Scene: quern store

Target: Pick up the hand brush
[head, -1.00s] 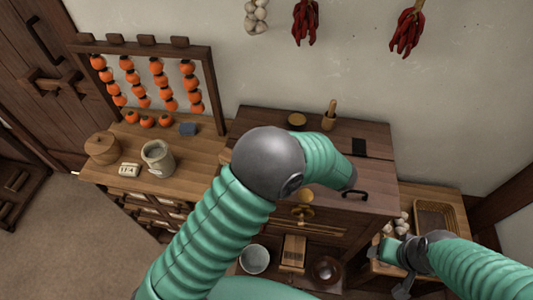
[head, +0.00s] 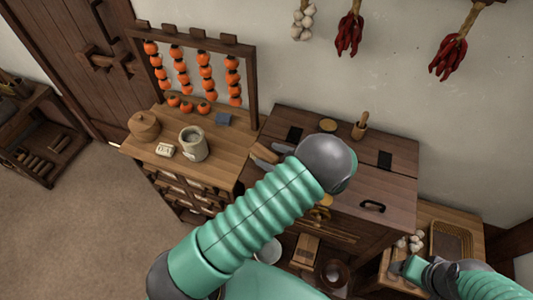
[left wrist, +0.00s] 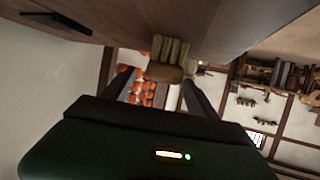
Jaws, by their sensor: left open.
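The hand brush (head: 264,153) lies on the brown chest top near its left edge, partly behind my left arm. In the left wrist view the brush (left wrist: 167,62) shows pale bristles and a rounded wooden part, upside down in the picture, ahead of the fingers. My left gripper (left wrist: 160,82) is open, with one finger on each side of the brush in that view; contact cannot be told. In the head view my left arm's round joint hides most of this gripper. My right gripper (head: 402,270) is at lower right by the low bench; its jaw state is unclear.
A wooden counter (head: 215,168) at left holds a grey pot (head: 193,144) and a round box (head: 144,126). Persimmon strings (head: 205,72) hang behind it.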

